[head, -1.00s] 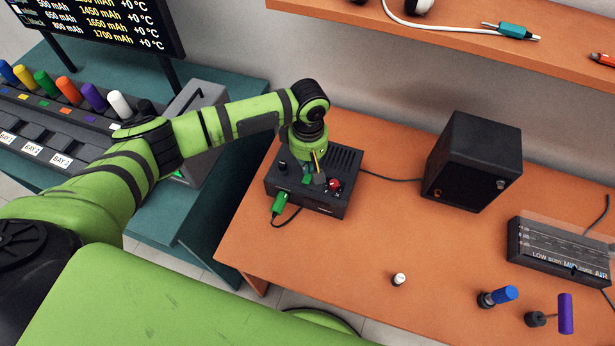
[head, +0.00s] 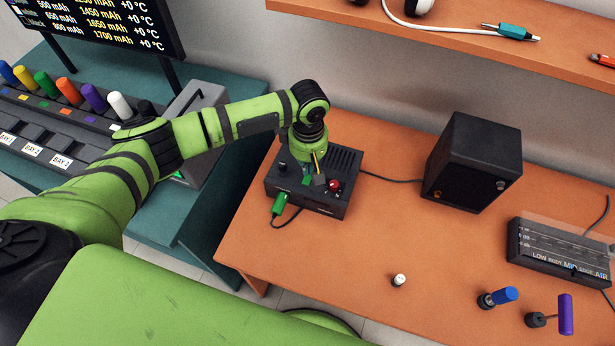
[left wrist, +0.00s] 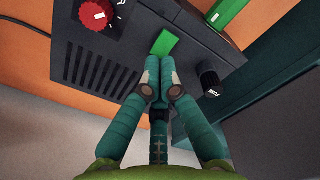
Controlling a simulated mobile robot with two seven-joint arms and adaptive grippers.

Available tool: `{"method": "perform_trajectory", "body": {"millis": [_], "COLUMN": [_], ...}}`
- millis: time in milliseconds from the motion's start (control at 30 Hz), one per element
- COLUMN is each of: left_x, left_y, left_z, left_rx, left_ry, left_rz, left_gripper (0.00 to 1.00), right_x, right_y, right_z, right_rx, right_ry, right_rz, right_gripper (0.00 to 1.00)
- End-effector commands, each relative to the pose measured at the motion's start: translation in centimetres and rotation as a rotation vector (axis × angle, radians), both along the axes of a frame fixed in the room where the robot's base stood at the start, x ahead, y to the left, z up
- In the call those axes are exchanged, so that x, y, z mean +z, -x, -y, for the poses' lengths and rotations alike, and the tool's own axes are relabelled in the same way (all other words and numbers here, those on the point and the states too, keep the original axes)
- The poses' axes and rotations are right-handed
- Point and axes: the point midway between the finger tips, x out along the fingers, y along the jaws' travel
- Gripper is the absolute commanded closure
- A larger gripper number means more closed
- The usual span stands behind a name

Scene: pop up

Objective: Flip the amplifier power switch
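The amplifier (head: 325,206) is a black box with a vented top on the orange bench. A red knob (head: 334,186) sits on it. My left gripper (head: 318,178) points down over the amplifier's top. In the left wrist view my left gripper (left wrist: 157,82) has its fingertips together, with nothing seen between them. They are right at a flat green rocker, likely the power switch (left wrist: 164,42), on the amplifier's panel (left wrist: 190,60); contact is hard to tell. The red knob also shows in the left wrist view (left wrist: 98,14). My right gripper is out of view.
A green plug (head: 279,204) with a cable is at the amplifier's front. A black fuse knob (left wrist: 209,80) stands beside the switch. A black speaker (head: 475,165) stands to the right. Loose knobs (head: 398,281) lie in front. A shelf (head: 450,32) runs above.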

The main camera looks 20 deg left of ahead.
Motion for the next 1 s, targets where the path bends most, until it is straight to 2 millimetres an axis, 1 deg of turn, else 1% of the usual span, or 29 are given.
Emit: {"method": "perform_trajectory", "body": {"millis": [1000], "left_x": [-1.3], "left_y": [0.0], "left_z": [0.0], "left_rx": [0.0], "left_ry": [0.001], "left_rz": [-0.001], "left_gripper": [1.0], "right_x": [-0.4], "right_y": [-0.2], "right_z": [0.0], "right_rx": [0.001], "right_ry": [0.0], "right_rz": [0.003], "right_gripper": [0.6]}}
